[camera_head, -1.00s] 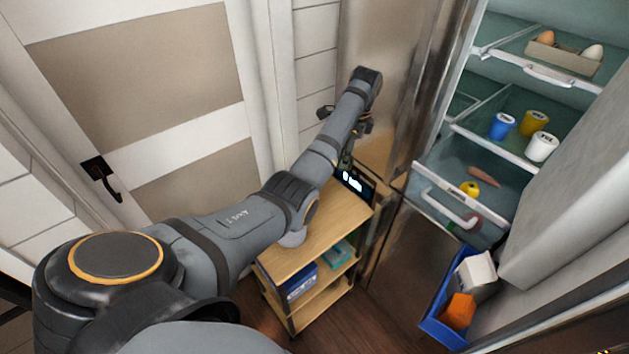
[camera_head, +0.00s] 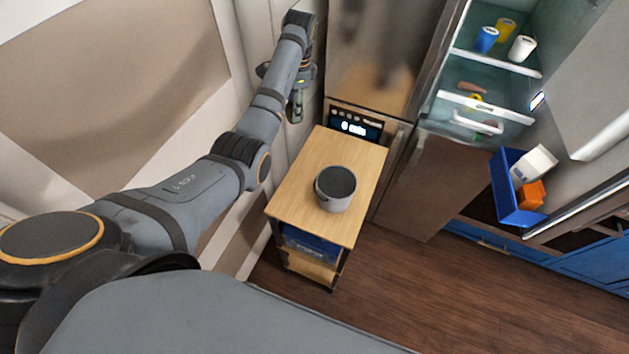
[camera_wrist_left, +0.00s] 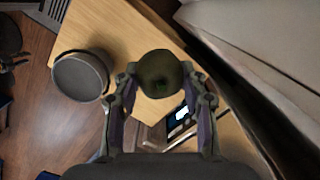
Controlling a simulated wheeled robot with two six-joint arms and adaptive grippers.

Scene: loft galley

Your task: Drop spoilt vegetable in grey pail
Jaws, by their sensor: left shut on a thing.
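The grey pail (camera_head: 335,190) stands upright on the wooden top of a small cart; it also shows in the left wrist view (camera_wrist_left: 80,77), left of the gripper. My left gripper (camera_head: 296,112) is above the cart's back left side, to the left of the pail and apart from it. In the left wrist view the fingers of my left gripper (camera_wrist_left: 160,88) are shut on a dark, greenish-brown round vegetable (camera_wrist_left: 158,70). The vegetable is hard to make out in the head view. My right gripper is not in view.
The cart top (camera_head: 305,165) is otherwise bare. A white wall and door are close on the left. An open fridge (camera_head: 490,75) on the right holds cups and vegetables. A blue door bin (camera_head: 507,195) holds a carton and an orange item. Wooden floor (camera_head: 400,280) is clear.

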